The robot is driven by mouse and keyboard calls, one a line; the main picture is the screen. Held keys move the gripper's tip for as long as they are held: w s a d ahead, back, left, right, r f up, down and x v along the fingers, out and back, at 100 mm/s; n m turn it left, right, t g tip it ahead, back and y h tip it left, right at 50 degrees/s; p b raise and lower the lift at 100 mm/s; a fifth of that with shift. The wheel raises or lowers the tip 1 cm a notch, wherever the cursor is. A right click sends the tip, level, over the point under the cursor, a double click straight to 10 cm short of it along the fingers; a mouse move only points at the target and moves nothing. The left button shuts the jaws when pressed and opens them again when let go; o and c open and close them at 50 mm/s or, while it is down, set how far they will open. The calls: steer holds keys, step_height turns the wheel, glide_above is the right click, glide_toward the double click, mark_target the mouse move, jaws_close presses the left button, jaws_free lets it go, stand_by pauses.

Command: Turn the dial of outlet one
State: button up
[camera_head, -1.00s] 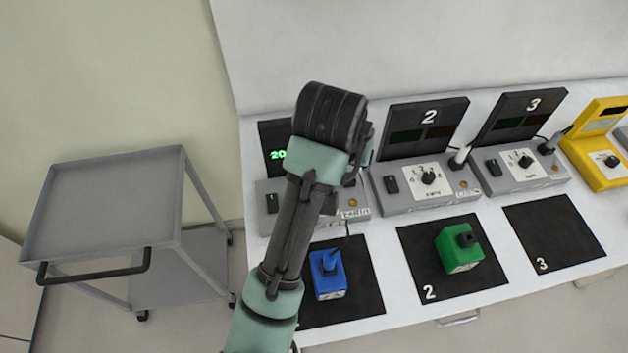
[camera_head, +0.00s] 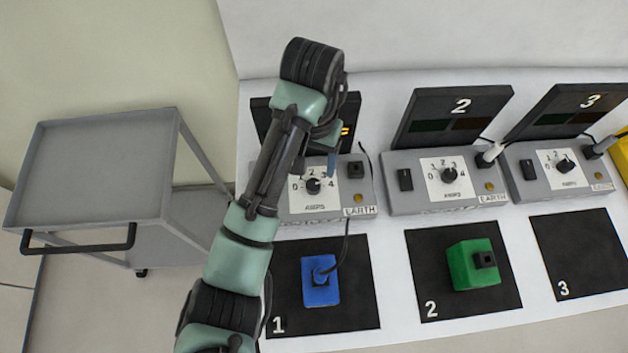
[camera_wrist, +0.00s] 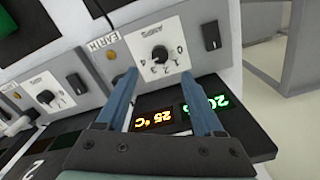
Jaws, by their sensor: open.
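Outlet one is the grey unit (camera_head: 330,208) behind mat 1, with a black dial (camera_head: 313,186) on a white AMPS plate marked 0 to 4. In the wrist view the dial (camera_wrist: 160,53) appears upside down, just beyond and between my fingertips. My gripper (camera_head: 331,165) is open, with one blue finger seen above and right of the dial in the head view. In the wrist view both fingers of my gripper (camera_wrist: 160,75) are spread, with nothing between them. Contact with the dial cannot be told. My arm hides much of outlet one's screen.
Outlet one's lit display (camera_wrist: 180,112) shows orange and green digits. Outlet two (camera_head: 430,200) stands to the right. A grey trolley (camera_head: 95,165) is at left.

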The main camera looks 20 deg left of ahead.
mark_target(313, 184)
step_height(313, 184, down, 9)
steer(key=shift+r+b, duration=0.1)
steer(key=shift+b, duration=0.75)
jaws_close()
